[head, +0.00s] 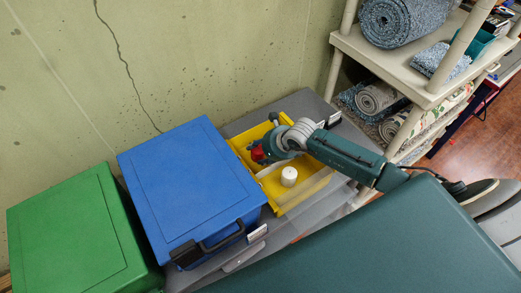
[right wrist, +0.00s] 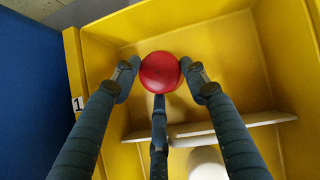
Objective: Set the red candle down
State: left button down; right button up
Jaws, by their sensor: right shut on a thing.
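The red candle (head: 258,154) is between the fingers of my right gripper (head: 266,150). In the right wrist view the round red candle (right wrist: 160,72) sits at the fingertips, with fingers on both sides and one below. My right gripper (right wrist: 160,84) is shut on it, over the inside of the yellow bin (right wrist: 110,28). I cannot tell whether the candle touches the bin floor. A white candle-like cylinder (head: 289,176) stands in the yellow bin nearer the front; its top shows at the bottom of the right wrist view (right wrist: 205,163). My left gripper is not in view.
A blue lidded box (head: 190,185) stands directly left of the yellow bin, and a green box (head: 75,235) beyond it. A thin pale divider (right wrist: 240,124) crosses the bin. A shelf with rolled rugs (head: 400,22) is at upper right. The cracked wall is behind.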

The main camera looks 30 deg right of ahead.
jog(key=o, duration=0.9)
jog(key=shift+o, duration=0.2)
jog(key=b+v, duration=0.2)
jog(key=v, duration=1)
jog(key=shift+s, duration=0.1)
